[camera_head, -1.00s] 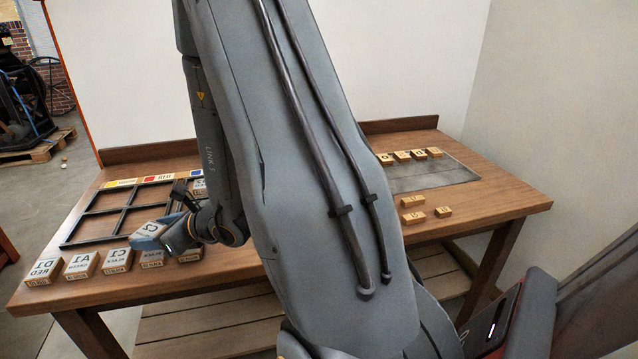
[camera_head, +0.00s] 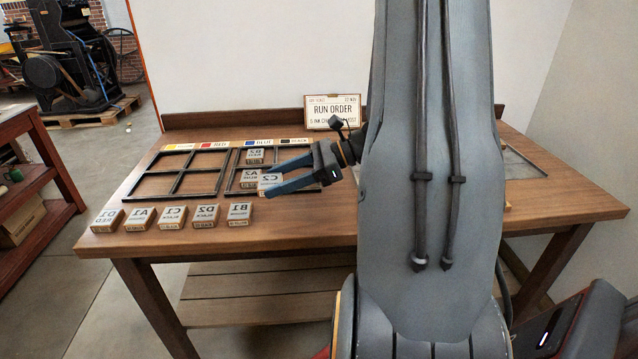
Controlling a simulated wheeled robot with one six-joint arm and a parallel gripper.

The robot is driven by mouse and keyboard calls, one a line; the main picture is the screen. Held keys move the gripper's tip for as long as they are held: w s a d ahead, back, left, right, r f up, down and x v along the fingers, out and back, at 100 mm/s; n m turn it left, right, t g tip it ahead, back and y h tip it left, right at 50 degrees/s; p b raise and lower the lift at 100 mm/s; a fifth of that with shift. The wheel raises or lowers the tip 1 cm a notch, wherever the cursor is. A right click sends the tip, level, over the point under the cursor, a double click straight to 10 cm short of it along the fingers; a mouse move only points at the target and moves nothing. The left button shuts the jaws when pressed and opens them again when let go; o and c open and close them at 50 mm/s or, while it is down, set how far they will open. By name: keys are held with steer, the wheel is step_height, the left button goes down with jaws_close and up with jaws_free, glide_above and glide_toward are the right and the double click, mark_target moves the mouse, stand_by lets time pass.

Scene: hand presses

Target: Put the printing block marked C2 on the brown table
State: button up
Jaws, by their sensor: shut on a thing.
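The printing block C2 (camera_head: 270,180), pale-topped with mirrored lettering, is between the blue fingers of my gripper (camera_head: 274,179). My gripper is shut on it, coming in from the right. The block appears over the front part of the right-hand dark frame; I cannot tell whether it touches anything below. The brown table (camera_head: 310,232) spreads under the frames and blocks. My arm hides much of the table's right part.
A row of blocks D1 (camera_head: 107,220), A1 (camera_head: 140,218), C1 (camera_head: 172,217), D2 (camera_head: 205,216) and B1 (camera_head: 239,214) lies along the front edge. Block B2 (camera_head: 255,153) sits in the right frame (camera_head: 232,180). A run order card (camera_head: 333,111) stands at the back. A red bench (camera_head: 38,165) stands left.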

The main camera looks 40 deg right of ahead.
mark_target(282, 215)
step_height(282, 215, down, 8)
steer(key=shift+f, duration=0.1)
stand_by(0.4)
steer(key=shift+f, duration=0.15)
steer(key=o, duration=1.1)
